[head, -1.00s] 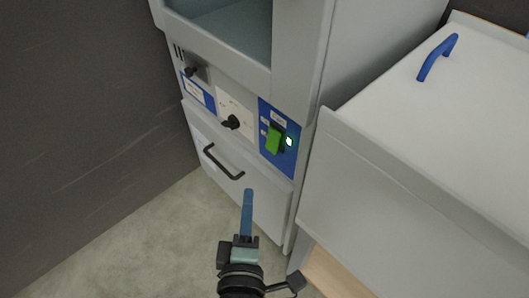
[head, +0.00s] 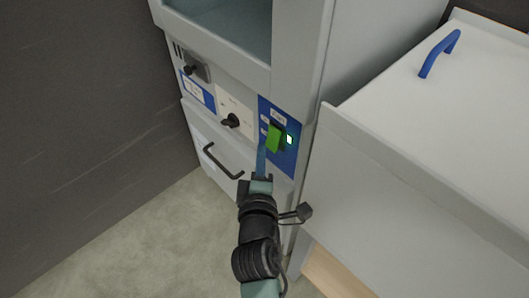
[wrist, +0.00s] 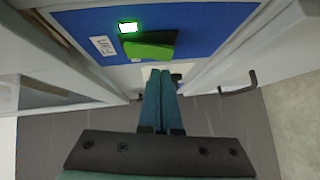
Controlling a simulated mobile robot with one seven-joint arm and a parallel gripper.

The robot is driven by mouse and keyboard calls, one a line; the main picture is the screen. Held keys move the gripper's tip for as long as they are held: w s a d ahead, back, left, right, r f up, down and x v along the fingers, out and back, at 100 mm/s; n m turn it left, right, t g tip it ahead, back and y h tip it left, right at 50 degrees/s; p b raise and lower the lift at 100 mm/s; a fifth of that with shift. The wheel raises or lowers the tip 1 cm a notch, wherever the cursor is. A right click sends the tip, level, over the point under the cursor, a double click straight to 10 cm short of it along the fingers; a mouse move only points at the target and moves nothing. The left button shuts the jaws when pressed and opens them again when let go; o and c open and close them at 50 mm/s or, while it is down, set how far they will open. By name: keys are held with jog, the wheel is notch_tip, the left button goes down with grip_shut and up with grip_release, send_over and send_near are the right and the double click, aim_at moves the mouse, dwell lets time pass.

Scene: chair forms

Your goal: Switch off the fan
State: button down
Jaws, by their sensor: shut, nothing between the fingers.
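The fan switch is a green rocker (head: 275,138) on a blue panel (head: 283,165) at the right of the cabinet front. A small indicator light (head: 289,140) beside it glows white-green. In the wrist view the green rocker (wrist: 148,50) is tilted, with the lit indicator (wrist: 128,28) and a white label (wrist: 102,46) near it. My gripper (head: 261,150) is shut and empty, its blue fingers together. Its tips are just below and left of the rocker in the head view. In the wrist view the fingertips (wrist: 160,72) are close to the rocker's edge; I cannot tell whether they touch.
A black knob (head: 231,121) is left of the blue panel, and another knob (head: 190,70) is farther left. A black drawer handle (head: 222,163) lies below. A grey unit with a blue handle (head: 438,55) stands close on the right. The floor (head: 150,245) is clear at lower left.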

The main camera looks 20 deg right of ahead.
jog(key=shift+w+d+f, duration=0.15)
jog(key=shift+w+d, duration=0.05)
jog(key=shift+d, duration=0.35)
